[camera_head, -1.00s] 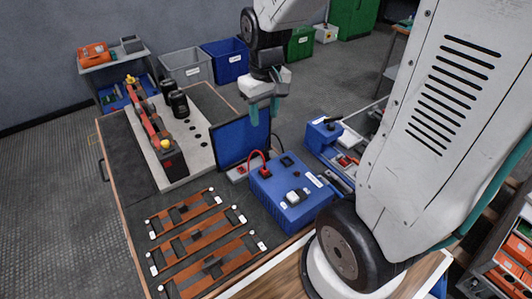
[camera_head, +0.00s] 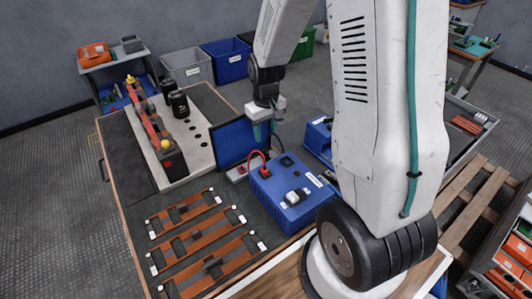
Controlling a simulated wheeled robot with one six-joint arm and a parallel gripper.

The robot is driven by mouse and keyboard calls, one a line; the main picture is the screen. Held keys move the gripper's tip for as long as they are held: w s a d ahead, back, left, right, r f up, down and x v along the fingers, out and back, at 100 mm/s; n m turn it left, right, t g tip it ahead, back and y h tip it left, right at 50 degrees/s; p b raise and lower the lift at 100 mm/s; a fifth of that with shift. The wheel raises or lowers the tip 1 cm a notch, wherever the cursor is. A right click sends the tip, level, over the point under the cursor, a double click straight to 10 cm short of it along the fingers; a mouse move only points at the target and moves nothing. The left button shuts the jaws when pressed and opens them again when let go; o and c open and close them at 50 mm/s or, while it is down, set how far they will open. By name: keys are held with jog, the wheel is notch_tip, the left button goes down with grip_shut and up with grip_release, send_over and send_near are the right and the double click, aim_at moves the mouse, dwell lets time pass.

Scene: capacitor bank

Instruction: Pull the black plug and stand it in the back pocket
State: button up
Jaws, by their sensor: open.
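My gripper (camera_head: 262,131) points down with teal fingers, beside the right edge of an upright dark blue panel. It looks empty, but its tips are partly hidden. Below it, a blue box (camera_head: 300,207) stands on the bench with a red looped lead (camera_head: 256,156) at its back left corner. A thin black lead (camera_head: 277,143) shows just behind the box, close to the fingers; its black plug is too small or hidden to tell apart. A small grey block (camera_head: 236,174) sits left of the box, by the red lead. I cannot make out which spot is the back pocket.
The blue panel (camera_head: 232,147) stands behind the grey block. A pale board (camera_head: 200,158) with black cylinders (camera_head: 179,104) and a red bar is at left. Copper-coloured strips (camera_head: 195,240) lie in front. Another blue box (camera_head: 318,139) is to the right.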

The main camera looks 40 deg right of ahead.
aim_at(266, 148)
jog(key=shift+f, duration=4.15)
grip_shut()
jog(key=shift+r, duration=3)
